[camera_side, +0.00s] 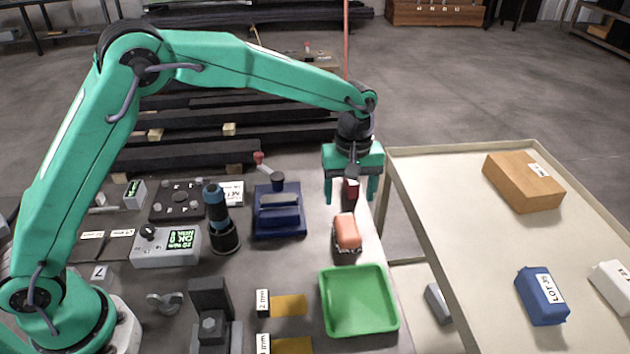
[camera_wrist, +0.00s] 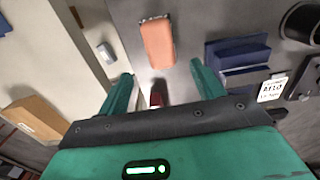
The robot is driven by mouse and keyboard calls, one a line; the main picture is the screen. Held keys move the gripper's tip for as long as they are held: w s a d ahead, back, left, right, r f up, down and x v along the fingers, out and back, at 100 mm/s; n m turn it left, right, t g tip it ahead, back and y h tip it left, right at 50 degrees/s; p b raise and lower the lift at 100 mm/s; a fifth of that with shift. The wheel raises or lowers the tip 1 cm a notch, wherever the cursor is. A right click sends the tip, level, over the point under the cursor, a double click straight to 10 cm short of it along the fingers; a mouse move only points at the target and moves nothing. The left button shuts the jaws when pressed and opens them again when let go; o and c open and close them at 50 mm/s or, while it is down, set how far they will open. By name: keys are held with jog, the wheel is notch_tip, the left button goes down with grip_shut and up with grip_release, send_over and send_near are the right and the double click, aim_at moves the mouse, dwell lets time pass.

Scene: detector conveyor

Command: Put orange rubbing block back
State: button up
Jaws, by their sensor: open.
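The orange rubbing block (camera_side: 347,231) lies near the right edge of the grey bench, behind the green tray, with a pale speckled patch around its base. It also shows in the wrist view (camera_wrist: 158,42), ahead of the fingertips. My gripper (camera_side: 350,199) is above the bench, behind the block, pointing down with its fingers apart and nothing between them; it shows in the wrist view too (camera_wrist: 160,75). A small dark red object (camera_side: 350,190) stands below and between the fingers, partly hidden in the side view; the wrist view shows it (camera_wrist: 158,93).
An empty green tray (camera_side: 359,302) sits in front of the block. A blue fixture (camera_side: 279,212) and a dark cylinder (camera_side: 222,238) stand to the left. Right of the bench is a beige table (camera_side: 455,205) with a brown box (camera_side: 523,181) and a blue packet (camera_side: 541,296).

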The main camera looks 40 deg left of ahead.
jog(key=shift+r, duration=1.2)
jog(key=s+a+r+m+t, duration=0.3)
jog(key=s+a+r+m, duration=0.1)
jog(key=s+a+r, duration=0.85)
jog(key=s+a+m+t, duration=0.1)
jog(key=s+a+m, duration=0.1)
jog(key=s, duration=0.6)
jog(key=s+a+m+t, duration=0.1)
jog(key=s+a+m, duration=0.2)
jog(key=s+a, duration=0.2)
jog(key=s+f, duration=0.1)
jog(key=s, duration=0.1)
jog(key=shift+s+t, duration=0.3)
jog(key=shift+s, duration=0.05)
